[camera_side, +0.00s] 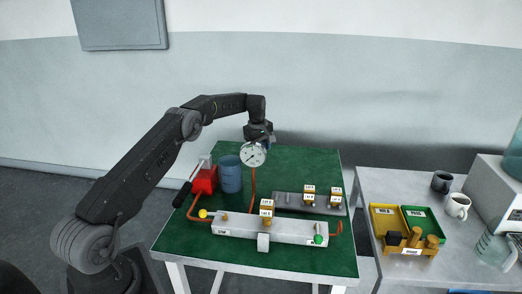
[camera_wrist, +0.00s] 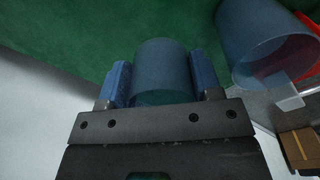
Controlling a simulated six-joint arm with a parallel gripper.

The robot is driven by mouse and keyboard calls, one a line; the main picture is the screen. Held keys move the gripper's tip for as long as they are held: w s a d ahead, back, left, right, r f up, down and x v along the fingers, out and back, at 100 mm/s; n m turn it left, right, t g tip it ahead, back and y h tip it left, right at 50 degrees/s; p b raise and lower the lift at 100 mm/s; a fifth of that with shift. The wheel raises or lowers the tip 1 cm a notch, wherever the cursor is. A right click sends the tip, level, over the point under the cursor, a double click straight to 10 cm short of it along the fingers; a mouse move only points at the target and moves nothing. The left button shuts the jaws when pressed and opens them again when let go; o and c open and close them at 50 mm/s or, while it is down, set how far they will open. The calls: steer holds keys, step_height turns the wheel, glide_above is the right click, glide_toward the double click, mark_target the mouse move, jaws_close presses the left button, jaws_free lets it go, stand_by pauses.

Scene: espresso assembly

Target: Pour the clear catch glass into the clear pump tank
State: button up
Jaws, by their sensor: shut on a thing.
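My gripper (camera_wrist: 161,82) is shut on the clear catch glass (camera_wrist: 163,65), with one blue finger on each side of it in the wrist view. The clear pump tank (camera_wrist: 245,35) is a wider bluish cylinder to the right of the glass, apart from it in that view. In the side view, the tank (camera_side: 231,175) stands on the green table beside the red pump (camera_side: 204,181). There my gripper (camera_side: 262,138) is above the table, up and right of the tank, partly behind the round gauge. I cannot make out the catch glass in the side view.
The gauge (camera_side: 253,154) stands close in front of my gripper. A long grey block (camera_side: 265,230) and a darker plate (camera_side: 290,201) with labelled brass parts lie on the green table (camera_side: 300,165). A side table (camera_side: 375,185) holds yellow and green bins, mugs and a jug.

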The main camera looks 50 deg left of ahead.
steer(key=shift+s+a+r+t, duration=0.1)
steer(key=shift+s+r+t, duration=0.35)
steer(key=shift+r, duration=0.5)
steer(key=shift+s+r+t, duration=0.35)
steer(key=shift+r+t, duration=0.2)
steer(key=shift+r, duration=0.4)
steer(key=shift+s+a+r+t, duration=0.1)
steer(key=shift+s+r+t, duration=0.35)
steer(key=shift+r, duration=0.5)
steer(key=shift+t+h, duration=0.25)
steer(key=shift+h, duration=0.05)
steer(key=shift+w+d+f, duration=0.1)
steer(key=shift+w, duration=0.05)
steer(key=shift+s, duration=0.4)
steer(key=shift+s+r+t, duration=0.3)
steer(key=shift+t, duration=0.4)
